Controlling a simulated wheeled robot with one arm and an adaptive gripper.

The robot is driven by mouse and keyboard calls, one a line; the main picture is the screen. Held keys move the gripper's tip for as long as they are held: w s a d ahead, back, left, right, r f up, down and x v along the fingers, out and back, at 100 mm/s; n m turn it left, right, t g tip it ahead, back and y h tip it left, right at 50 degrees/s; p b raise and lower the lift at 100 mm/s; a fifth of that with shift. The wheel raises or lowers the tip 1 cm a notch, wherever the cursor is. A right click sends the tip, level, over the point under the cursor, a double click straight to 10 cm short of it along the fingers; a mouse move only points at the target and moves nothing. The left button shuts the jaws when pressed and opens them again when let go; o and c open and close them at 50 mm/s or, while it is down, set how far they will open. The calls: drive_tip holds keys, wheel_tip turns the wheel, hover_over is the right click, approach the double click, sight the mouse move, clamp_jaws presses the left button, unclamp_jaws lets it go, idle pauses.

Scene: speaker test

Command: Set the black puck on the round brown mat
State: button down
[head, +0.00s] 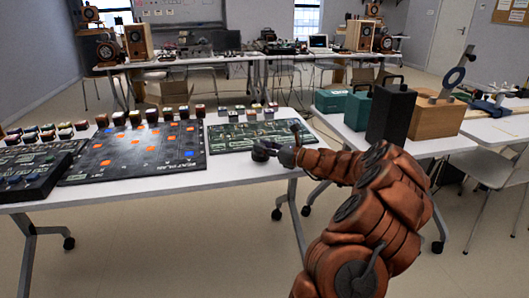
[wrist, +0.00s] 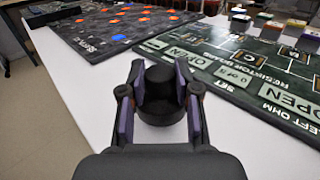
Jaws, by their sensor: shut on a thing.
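The black puck (wrist: 161,108) is a short dark cylinder with a wider base, between the two fingers of my gripper (wrist: 158,88) in the wrist view. The fingers are shut on its sides and it looks about upright. In the head view my gripper (head: 278,150) is at the right end of the white table, in front of the green board, and the puck (head: 260,152) shows as a small dark shape at its tip. I cannot tell whether the puck touches the tabletop. I cannot make out a round brown mat in either view.
The white table (head: 215,172) carries a green board (head: 247,134), a dark board with orange and blue squares (head: 135,150) and several small jars behind them. A strip of tabletop in front of the boards is clear. Black and green cases (head: 389,112) stand on the right table.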

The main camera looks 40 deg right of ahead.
drive_tip(key=shift+f, duration=0.65)
drive_tip(key=c, duration=0.8)
unclamp_jaws()
drive_tip(key=shift+f, duration=0.1)
